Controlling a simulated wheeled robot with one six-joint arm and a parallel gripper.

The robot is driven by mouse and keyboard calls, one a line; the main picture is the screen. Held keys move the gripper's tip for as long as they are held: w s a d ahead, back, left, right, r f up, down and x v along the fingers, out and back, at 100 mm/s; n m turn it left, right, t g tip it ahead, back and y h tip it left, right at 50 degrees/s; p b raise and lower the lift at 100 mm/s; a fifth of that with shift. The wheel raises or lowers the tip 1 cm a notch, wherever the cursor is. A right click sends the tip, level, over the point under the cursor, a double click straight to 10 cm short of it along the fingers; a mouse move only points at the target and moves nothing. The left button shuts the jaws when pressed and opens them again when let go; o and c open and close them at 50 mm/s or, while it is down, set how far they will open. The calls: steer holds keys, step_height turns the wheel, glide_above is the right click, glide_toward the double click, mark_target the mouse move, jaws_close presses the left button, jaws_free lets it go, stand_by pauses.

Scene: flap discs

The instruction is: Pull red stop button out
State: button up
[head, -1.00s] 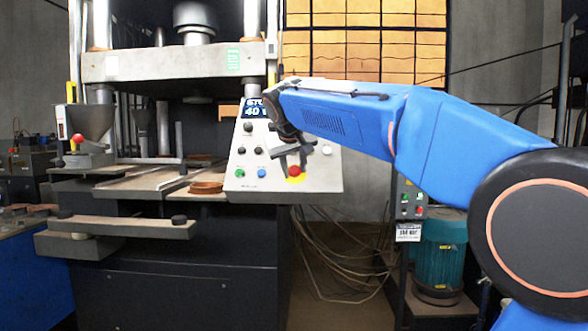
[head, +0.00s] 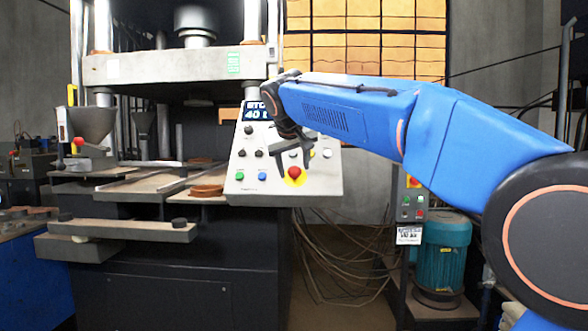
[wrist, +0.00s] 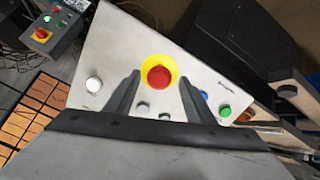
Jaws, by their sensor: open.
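The red stop button (head: 294,172) sits on a yellow disc low on the sloped face of the grey control panel (head: 325,186). In the wrist view the red button (wrist: 159,76) lies between and beyond my two fingertips, with its yellow ring (wrist: 172,66) around it. My gripper (head: 304,164) is open and in front of the panel, close to the button. In the wrist view my gripper (wrist: 158,82) has one dark finger on each side of the button, with nothing held. Whether the fingers touch the panel cannot be told.
Green and blue buttons (head: 262,173), black knobs and a display (head: 257,112) share the panel. A press with a hopper (head: 92,125) stands at left. A second control box (head: 411,197) and a teal motor (head: 441,258) stand at right. Cables hang below the panel.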

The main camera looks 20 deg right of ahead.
steer(key=v, duration=1.6)
steer(key=shift+s, duration=0.2)
steer(key=shift+a, duration=0.1)
steer(key=s+d+f+g+y, duration=0.1)
steer(key=s+d+f, duration=0.3)
steer(key=s+f, duration=0.6)
steer(key=s+d+f+g+y, duration=0.1)
steer(key=s+d+f, duration=0.2)
steer(key=s+f, duration=0.7)
steer(key=s+d+f+g+y, duration=0.1)
steer(key=s+d+f, duration=0.3)
steer(key=f, duration=2.6)
steer(key=s+g, duration=0.1)
steer(key=s, duration=0.5)
steer(key=shift+d+f+m, duration=0.25)
steer(key=shift+d+m, duration=0.1)
steer(key=shift+m, duration=0.05)
